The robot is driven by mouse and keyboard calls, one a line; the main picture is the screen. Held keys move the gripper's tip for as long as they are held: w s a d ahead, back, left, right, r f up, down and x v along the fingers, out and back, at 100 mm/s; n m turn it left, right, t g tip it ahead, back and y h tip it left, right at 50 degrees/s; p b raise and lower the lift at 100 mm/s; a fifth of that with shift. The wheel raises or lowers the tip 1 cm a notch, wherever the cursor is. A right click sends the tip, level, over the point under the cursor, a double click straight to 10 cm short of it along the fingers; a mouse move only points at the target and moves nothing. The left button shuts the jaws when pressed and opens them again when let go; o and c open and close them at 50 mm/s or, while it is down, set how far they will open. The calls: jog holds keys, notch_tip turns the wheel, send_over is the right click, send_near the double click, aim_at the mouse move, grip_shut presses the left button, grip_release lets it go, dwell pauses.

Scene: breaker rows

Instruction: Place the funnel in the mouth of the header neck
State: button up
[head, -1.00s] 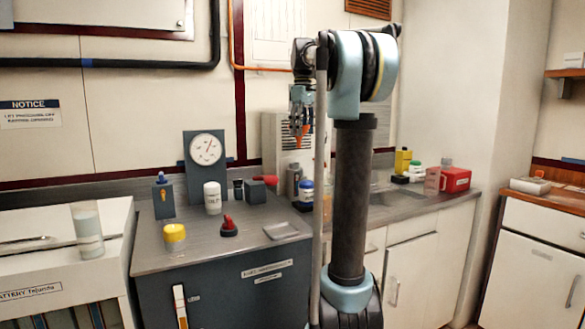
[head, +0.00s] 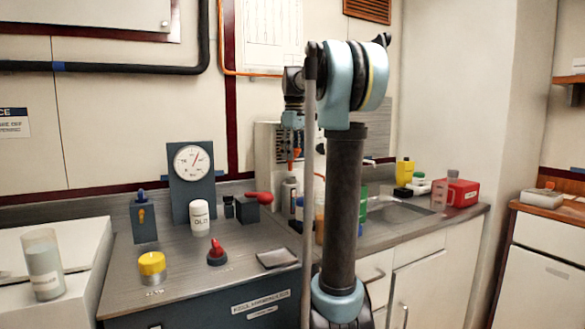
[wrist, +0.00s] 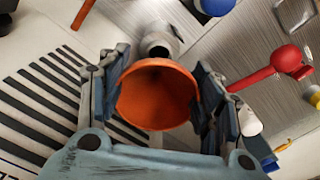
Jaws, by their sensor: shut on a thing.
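My gripper (head: 292,122) is shut on the orange funnel (head: 297,153), held in the air in front of the pale louvred housing. In the wrist view the fingers of my gripper (wrist: 160,76) press the funnel (wrist: 155,98) from both sides, and its wide mouth faces the camera. A grey, rounded bottle or neck-like piece (wrist: 160,44) shows just past the funnel's rim in the wrist view. A grey bottle-shaped thing (head: 288,193) stands below my gripper in the head view. I cannot tell for sure which piece is the header neck. The funnel's narrow end is hidden in the wrist view.
A dark cabinet top holds a gauge (head: 193,160), a white jar (head: 199,218), a yellow-lidded tin (head: 152,266) and a red-handled block (head: 258,200). A sink (head: 400,210) and red canister (head: 462,192) are on the right. My arm hides part of the counter.

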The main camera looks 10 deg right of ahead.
jog(key=shift+d+f, duration=0.1)
jog(key=shift+f, duration=2.1)
jog(key=shift+f, duration=0.1)
jog(key=o, duration=1)
jog(key=shift+o, duration=0.2)
notch_tip(320, 180, up, 12)
jog(key=shift+s, duration=0.1)
